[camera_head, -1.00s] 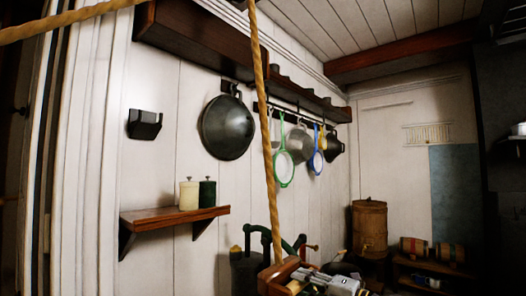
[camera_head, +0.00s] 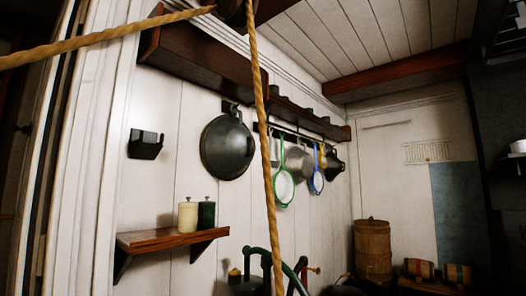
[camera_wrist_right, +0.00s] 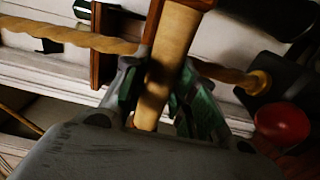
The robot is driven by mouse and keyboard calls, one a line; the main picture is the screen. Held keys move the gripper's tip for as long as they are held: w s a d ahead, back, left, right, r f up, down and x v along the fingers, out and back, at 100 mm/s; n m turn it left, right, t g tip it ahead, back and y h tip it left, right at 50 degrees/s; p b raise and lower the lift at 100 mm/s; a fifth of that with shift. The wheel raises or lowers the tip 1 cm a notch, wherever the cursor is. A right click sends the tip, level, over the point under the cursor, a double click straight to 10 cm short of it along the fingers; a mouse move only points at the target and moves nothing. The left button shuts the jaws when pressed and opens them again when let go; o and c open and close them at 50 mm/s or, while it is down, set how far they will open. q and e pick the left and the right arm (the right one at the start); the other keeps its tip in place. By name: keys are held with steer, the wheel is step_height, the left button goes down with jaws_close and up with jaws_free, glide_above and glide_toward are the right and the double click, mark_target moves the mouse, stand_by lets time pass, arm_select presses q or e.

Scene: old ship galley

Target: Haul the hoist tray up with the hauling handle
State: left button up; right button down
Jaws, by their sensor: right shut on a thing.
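Rope (camera_wrist_right: 60,35) runs left of the handle in that view. In the head view, a tan rope (camera_head: 262,110) hangs from a dark block (camera_head: 233,10) at the top edge and drops out of the bottom. Another rope stretch (camera_head: 100,43) runs left from the block. The hoist tray and left gripper are not seen.
A small wall shelf (camera_head: 165,240) holds a cream canister (camera_head: 188,215) and a green one (camera_head: 206,214). Pans hang behind the rope, a dark one (camera_head: 227,146) nearest. A wooden barrel (camera_head: 372,248) stands at the back right. A red knob (camera_wrist_right: 282,123) sits right of my gripper.

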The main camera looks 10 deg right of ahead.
step_height(320, 180, down, 7)
steer(key=shift+s+d+r, duration=0.15)
steer(key=shift+r, duration=0.05)
steer(key=c, duration=1.2)
jaws_free()
steer(key=shift+o, duration=0.2)
steer(key=shift+s+d, duration=0.1)
steer(key=shift+o, duration=0.5)
steer(key=shift+v, duration=1.45)
steer(key=shift+o, duration=0.9)
steer(key=shift+v, duration=0.9)
steer(key=v, duration=0.6)
steer(key=shift+d+r, duration=0.15)
steer(key=shift+r, duration=0.2)
